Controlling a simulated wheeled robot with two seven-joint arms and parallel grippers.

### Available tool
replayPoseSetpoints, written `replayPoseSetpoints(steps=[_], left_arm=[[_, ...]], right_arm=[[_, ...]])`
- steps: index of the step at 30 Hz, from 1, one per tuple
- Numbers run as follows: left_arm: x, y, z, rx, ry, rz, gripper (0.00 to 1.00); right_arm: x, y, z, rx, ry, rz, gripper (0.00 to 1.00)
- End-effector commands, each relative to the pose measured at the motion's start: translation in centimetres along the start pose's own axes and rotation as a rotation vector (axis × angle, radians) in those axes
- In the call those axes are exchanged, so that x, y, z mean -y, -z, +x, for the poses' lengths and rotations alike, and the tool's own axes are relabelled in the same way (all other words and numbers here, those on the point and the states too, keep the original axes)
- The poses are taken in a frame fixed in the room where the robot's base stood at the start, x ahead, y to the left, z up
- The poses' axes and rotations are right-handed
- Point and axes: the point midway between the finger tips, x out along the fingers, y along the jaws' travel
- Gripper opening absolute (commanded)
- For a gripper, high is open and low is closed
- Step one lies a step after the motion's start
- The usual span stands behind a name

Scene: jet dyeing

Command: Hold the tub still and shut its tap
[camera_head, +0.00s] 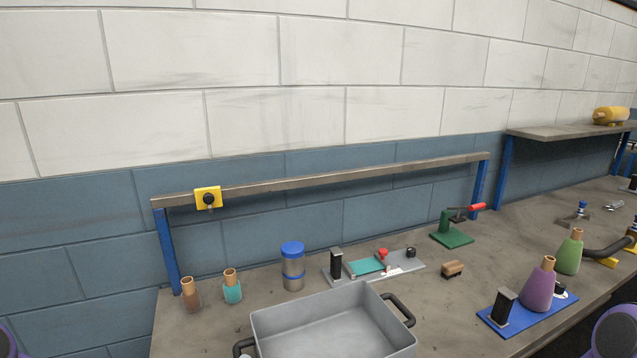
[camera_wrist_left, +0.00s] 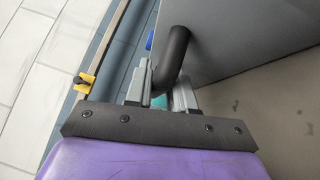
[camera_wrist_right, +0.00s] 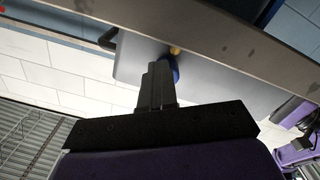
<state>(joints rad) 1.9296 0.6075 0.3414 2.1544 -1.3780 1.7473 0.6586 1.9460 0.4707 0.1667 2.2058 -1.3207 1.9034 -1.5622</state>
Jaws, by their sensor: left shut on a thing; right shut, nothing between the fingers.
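The grey open tub (camera_head: 335,322) stands at the table's front, with a black handle (camera_head: 399,309) on its right and another (camera_head: 243,346) on its left. In the left wrist view my left gripper (camera_wrist_left: 162,88) is shut on a black tub handle (camera_wrist_left: 174,55), beside the tub's grey wall (camera_wrist_left: 240,35). In the right wrist view my right gripper (camera_wrist_right: 157,75) is shut and empty, its fingertips close beside the tap's blue lever (camera_wrist_right: 174,72). A bit of brass-yellow tap (camera_wrist_right: 175,50) shows at the tub wall (camera_wrist_right: 215,75). Fingers hide part of the tap; contact cannot be told.
Behind the tub stand a blue-capped jar (camera_head: 293,268), a teal bottle (camera_head: 232,290), a brown bottle (camera_head: 190,296) and a grey fixture plate (camera_head: 405,263). To the right are a wooden block (camera_head: 452,269) and a purple flask (camera_head: 538,290) on a blue plate. The table edge (camera_wrist_right: 225,45) runs near my right gripper.

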Motion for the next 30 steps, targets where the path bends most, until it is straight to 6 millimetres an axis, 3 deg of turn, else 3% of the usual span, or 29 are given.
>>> replayPoseSetpoints(steps=[30], left_arm=[[0.1, -0.1, -0.1, 0.003, 0.003, 0.000, 0.00]], right_arm=[[1.6, 0.0, 0.0, 0.000, 0.002, 0.000, 0.00]])
